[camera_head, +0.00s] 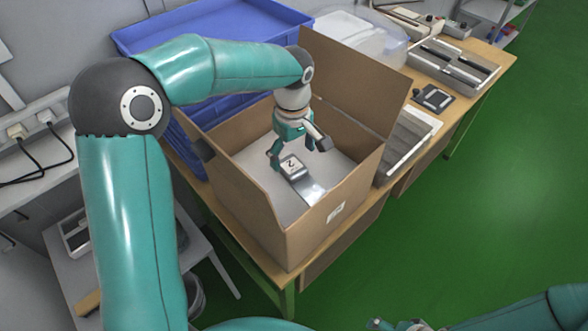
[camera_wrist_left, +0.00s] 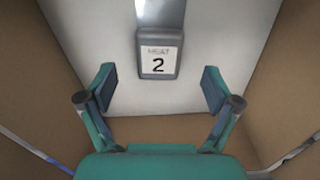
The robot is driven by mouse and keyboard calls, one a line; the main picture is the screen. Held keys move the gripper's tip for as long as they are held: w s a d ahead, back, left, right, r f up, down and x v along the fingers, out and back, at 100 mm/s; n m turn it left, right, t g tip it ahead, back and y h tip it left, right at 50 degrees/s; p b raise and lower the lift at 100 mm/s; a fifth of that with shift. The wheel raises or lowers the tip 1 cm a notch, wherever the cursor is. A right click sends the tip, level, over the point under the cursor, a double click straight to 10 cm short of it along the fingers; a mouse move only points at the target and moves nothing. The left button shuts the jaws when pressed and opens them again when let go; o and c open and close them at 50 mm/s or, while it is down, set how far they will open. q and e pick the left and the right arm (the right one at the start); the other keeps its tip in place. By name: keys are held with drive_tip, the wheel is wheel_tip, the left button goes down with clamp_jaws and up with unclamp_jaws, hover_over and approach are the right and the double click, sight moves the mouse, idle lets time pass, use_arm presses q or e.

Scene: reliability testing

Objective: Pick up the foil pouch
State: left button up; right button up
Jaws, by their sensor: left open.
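A silvery, foil-like strip (camera_head: 310,190) lies on the floor of the open cardboard box (camera_head: 310,222) in the head view. At its end is a grey block with a white label marked 2 (camera_head: 292,168). The block (camera_wrist_left: 158,54) and the shiny strip (camera_wrist_left: 160,12) also show in the left wrist view. I cannot tell whether strip and block are one foil pouch. My left gripper (camera_head: 299,152) reaches down into the box, open and empty, above the labelled end. In the left wrist view its fingers (camera_wrist_left: 157,88) are spread below the block. My right gripper (camera_head: 398,325) shows only partly at the bottom edge.
Blue crates (camera_head: 215,30) stand behind the box. Clear containers (camera_head: 360,42) and grey trays (camera_head: 452,66) fill the wooden table's far end. Green floor (camera_head: 500,200) is free at right.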

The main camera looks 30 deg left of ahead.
sight(294, 167)
use_arm(q)
wheel_tip(294, 167, down, 4)
drive_tip(key=shift+d+f+p, duration=0.1)
drive_tip(key=shift+f+p, duration=0.1)
drive_tip(key=shift+p, duration=0.25)
drive_tip(key=shift+c, duration=0.2)
drive_tip(key=c, duration=1.2)
